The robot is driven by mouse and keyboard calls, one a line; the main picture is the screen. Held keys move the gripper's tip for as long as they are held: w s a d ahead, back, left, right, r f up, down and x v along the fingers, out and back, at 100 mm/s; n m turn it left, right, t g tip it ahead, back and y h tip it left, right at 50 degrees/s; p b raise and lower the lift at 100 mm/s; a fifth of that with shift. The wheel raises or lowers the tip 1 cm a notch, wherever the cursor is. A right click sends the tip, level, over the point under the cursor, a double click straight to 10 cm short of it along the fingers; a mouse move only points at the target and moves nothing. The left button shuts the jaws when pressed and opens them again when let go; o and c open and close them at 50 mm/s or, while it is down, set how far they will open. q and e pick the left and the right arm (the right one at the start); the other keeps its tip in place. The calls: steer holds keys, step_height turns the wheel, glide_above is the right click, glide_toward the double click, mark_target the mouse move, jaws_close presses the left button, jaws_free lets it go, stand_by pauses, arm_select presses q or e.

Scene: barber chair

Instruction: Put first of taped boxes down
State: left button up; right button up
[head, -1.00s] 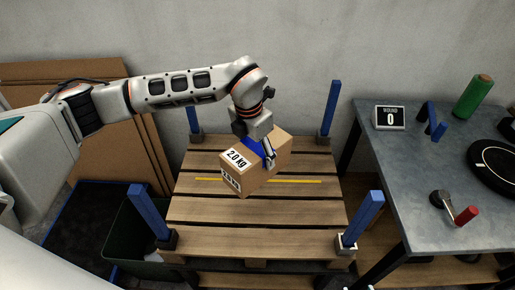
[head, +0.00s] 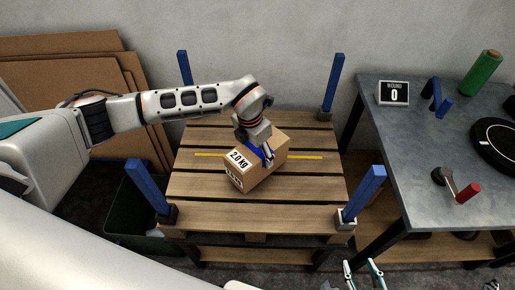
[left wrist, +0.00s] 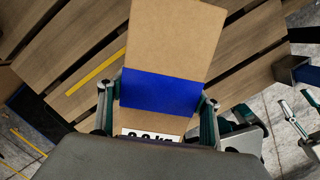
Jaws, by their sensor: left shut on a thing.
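The taped box (head: 262,172) is brown cardboard with a blue tape band and a "2.0 kg" label. My left gripper (head: 264,155) is shut on it across the band, from above. In the left wrist view the fingers lie on both sides of the blue tape (left wrist: 160,92). The box is over the middle of the wooden pallet (head: 210,213), turned askew to the slats. I cannot tell whether its underside touches them. My right gripper (head: 363,274) is open and empty at the bottom edge, in front of the pallet.
Blue posts stand at the pallet corners, such as the front right one (head: 363,190). A yellow line (head: 308,157) crosses the slats. A grey table (head: 418,165) on the right holds a "WOUND 0" display (head: 393,93) and a green roll (head: 478,74). Slats around the box are bare.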

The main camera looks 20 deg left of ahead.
arm_select(q)
steer(key=shift+w+f, duration=0.2)
steer(key=shift+f, duration=1.1)
arm_select(e)
steer(key=shift+s+f, duration=0.1)
steer(key=shift+f, duration=0.2)
arm_select(q)
steer(key=o, duration=2.1)
steer(key=shift+s+f, duration=0.25)
steer(key=shift+c, duration=0.2)
steer(key=shift+r, duration=0.55)
steer(key=r, duration=0.3)
steer(key=s+r, duration=0.1)
steer(key=r, duration=0.3)
steer(key=a+r+p, duration=0.1)
steer(key=r, duration=0.3)
steer(key=shift+s, duration=0.3)
arm_select(e)
steer(key=shift+s+a+r, duration=0.2)
steer(key=shift+s+r, duration=0.1)
steer(key=shift+r, duration=0.1)
